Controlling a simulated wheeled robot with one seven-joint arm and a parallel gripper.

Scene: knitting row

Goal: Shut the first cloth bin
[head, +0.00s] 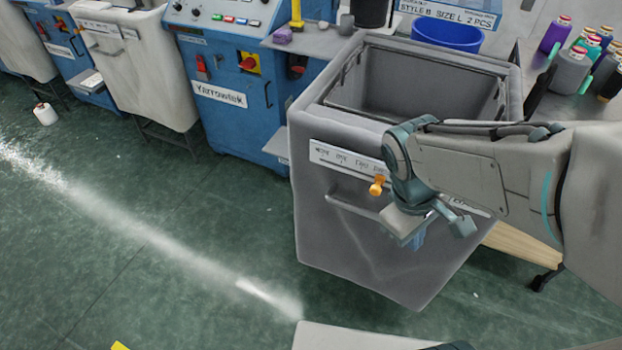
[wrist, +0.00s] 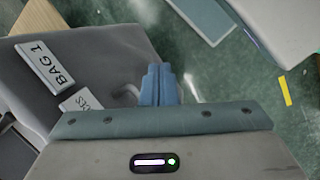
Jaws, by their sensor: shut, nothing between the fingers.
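The grey cloth bin (head: 330,235) stands at the right in the head view, tilted outward with its top open. Its inside looks empty where visible. It also fills the left of the wrist view (wrist: 100,55), with a white label (wrist: 52,68) reading "BAG 1". A grey handle (head: 350,207) crosses its front below a label strip (head: 338,158). My gripper (head: 418,240) is in front of the bin's front face, at its right part. Its blue fingers are together and empty in the wrist view (wrist: 158,80). Whether they touch the bin, I cannot tell. My arm hides part of the front.
A blue machine (head: 230,110) stands left of the bin, with a light-coloured bin (head: 145,75) beyond it. A blue bucket (head: 447,34) stands behind. A table (head: 552,103) with yarn cones is at the right.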

